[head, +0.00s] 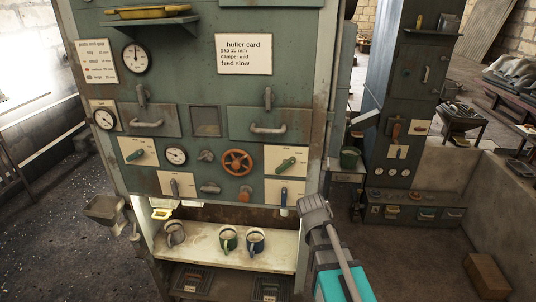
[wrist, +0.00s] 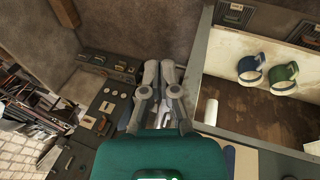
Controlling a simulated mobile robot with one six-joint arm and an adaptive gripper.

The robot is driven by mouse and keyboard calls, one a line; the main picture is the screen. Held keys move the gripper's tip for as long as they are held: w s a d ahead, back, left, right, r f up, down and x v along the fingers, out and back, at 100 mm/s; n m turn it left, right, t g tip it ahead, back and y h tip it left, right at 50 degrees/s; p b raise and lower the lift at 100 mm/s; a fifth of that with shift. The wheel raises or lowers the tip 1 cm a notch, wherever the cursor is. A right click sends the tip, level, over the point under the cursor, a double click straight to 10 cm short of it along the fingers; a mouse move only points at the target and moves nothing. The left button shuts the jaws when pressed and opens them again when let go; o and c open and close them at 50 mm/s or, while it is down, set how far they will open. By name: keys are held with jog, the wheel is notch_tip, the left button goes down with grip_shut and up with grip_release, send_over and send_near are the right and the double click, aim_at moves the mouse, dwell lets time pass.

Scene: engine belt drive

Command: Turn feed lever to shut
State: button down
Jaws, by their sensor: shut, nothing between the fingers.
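The green machine panel (head: 190,100) fills the middle of the head view and carries several small levers on pale cards. A green-handled lever (head: 286,163) is tilted at the right, and another green-handled lever (head: 140,155) is tilted at the left. A grey lever (head: 175,187) and a blue lever (head: 284,198) stand near upright below. The small lettering is too small to read, so I cannot tell which is the feed lever. My gripper (wrist: 160,68) is shut and empty in the wrist view, with its fingers side by side, apart from any lever there.
A red handwheel (head: 237,162) sits between the levers. Mugs (head: 256,241) stand on the shelf (head: 210,259) under the panel. The huller card (head: 244,54) reads "feed slow".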

jog(key=w+a+r+n+t+h+p, duration=0.1)
jog(key=w+a+r+t+p, duration=0.1)
jog(key=w+a+r+p, duration=0.3)
jog(key=w+a+r+t+h+p, duration=0.1)
jog(key=w+a+r+h+p, duration=0.15)
jog(key=a+r, duration=0.45)
jog(key=n+t+p, duration=0.2)
jog(key=t+p, duration=0.3)
jog(key=p, duration=0.3)
send_near(285, 164)
jog(key=a+r, duration=0.2)
jog(key=a, duration=0.5)
jog(key=shift+w+a+r, duration=0.1)
jog(key=shift+w, duration=0.05)
jog(key=b+x, duration=0.5)
jog(key=x, duration=0.5)
jog(key=shift+b, duration=0.35)
jog(key=shift+d+f+b, duration=0.6)
jog(key=shift+d+f, duration=0.15)
jog(key=shift+f, duration=0.05)
jog(key=shift+d+f+b, duration=0.65)
jog(key=shift+d+b, duration=0.05)
jog(key=shift+d, duration=0.1)
